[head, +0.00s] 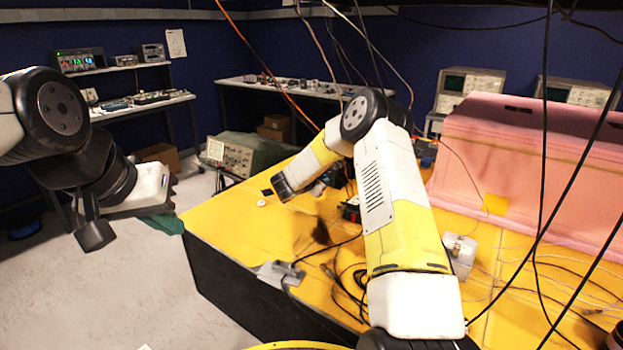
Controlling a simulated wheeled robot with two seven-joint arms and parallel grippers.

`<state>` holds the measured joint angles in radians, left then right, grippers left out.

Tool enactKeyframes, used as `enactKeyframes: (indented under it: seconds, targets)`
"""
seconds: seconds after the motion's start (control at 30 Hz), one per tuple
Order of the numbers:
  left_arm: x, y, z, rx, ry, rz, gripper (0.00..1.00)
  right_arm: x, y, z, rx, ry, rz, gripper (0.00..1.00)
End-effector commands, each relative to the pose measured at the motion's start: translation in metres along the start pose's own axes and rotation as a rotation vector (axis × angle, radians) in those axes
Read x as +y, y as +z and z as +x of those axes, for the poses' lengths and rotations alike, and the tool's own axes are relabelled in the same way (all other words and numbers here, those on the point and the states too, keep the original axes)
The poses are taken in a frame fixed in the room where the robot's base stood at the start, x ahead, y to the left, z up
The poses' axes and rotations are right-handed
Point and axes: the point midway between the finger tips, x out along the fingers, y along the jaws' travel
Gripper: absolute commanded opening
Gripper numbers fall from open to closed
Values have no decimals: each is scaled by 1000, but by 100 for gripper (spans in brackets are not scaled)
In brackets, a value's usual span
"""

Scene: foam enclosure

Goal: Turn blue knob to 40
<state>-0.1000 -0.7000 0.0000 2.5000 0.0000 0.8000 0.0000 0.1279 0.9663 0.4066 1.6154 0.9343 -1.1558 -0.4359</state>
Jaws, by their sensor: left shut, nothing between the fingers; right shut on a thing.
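I cannot make out a blue knob or its scale in the head view. My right arm rises from the bottom, bends at its elbow and reaches down over the yellow table (226,219). My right gripper (283,188), at the dark end of that arm, is small and partly hidden. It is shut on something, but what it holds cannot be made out. My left gripper (95,236) is at the left, hanging over the floor, clear of the yellow table. It is shut and empty.
A grey metal box (459,254), a grey clamp-like piece (279,273) and loose black cables (345,285) lie on the table. Pink foam (530,150) walls off the right side. Cables hang from above. A green-grey instrument (240,155) stands beyond the table's left side. Floor at left is open.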

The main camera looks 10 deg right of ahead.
Motion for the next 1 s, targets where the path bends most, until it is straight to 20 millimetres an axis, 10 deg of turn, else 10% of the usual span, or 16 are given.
enactKeyframes:
  seconds: [0.2,0.23,0.33,0.67,1.0]
  targets:
    - [0,0,0,0,0,0,0,0,-1,0,1,0,0,0]
    - [0,0,0,0,0,0,0,0,-1,0,2,0,0,27]
    - [0,0,0,0,0,0,0,0,-1,0,1,0,-1,43]
    - [0,0,0,0,0,0,0,-1,0,-2,1,0,-2,43]
    - [0,0,0,0,0,0,0,-1,-1,-54,1,-2,-3,43]
